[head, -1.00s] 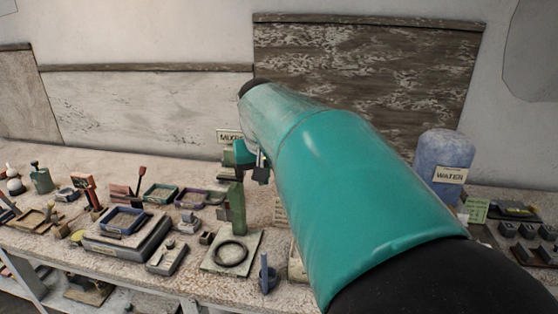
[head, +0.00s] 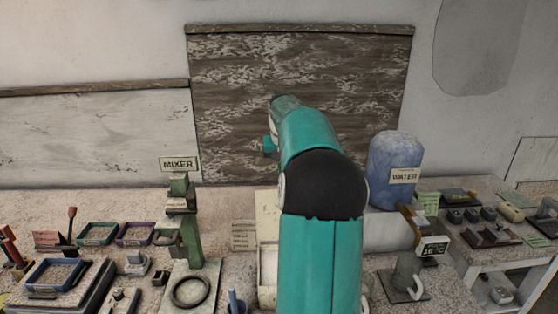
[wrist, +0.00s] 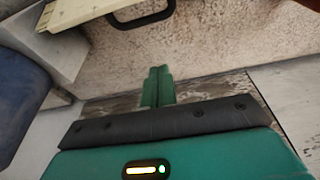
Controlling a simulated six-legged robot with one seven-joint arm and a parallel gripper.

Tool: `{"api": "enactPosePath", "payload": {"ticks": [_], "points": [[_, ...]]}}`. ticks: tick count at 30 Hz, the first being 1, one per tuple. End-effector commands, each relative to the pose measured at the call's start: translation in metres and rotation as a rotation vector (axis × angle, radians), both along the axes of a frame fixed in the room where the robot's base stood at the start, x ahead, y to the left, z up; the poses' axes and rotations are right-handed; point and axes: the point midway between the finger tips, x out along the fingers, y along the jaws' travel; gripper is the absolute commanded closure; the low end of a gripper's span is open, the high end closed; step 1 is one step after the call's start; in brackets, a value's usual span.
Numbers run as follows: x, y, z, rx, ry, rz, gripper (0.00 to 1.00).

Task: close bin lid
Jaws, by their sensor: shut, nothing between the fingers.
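A cream upright panel (head: 267,207), which looks like the raised bin lid, shows just left of my arm in the head view. A pale box front (head: 267,270), likely the bin, is below it, mostly hidden by my arm. In the wrist view a cream panel (wrist: 75,10) with a dark loop handle (wrist: 143,15) is at the top left, apart from my fingers; it appears to be the same lid. My gripper (wrist: 158,70) is shut and empty, its green fingers together. In the head view my arm largely hides it.
The green mixer stand (head: 180,225) with a ring on its base is left of the pale box. A blue water container (head: 393,168) stands on a white block to the right. A grey mug (head: 405,280) is nearer. Trays (head: 97,233) crowd the left bench. A wall is behind.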

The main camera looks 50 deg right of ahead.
Motion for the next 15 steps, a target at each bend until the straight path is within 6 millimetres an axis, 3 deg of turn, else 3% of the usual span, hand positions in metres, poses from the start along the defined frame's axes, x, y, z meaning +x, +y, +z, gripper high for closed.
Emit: {"api": "enactPosePath", "payload": {"ticks": [8, 15], "points": [[0.011, -0.009, -0.049, 0.004, 0.001, 0.001, 1.00], [-0.006, 0.013, -0.045, 0.000, -0.001, 0.001, 1.00]]}}
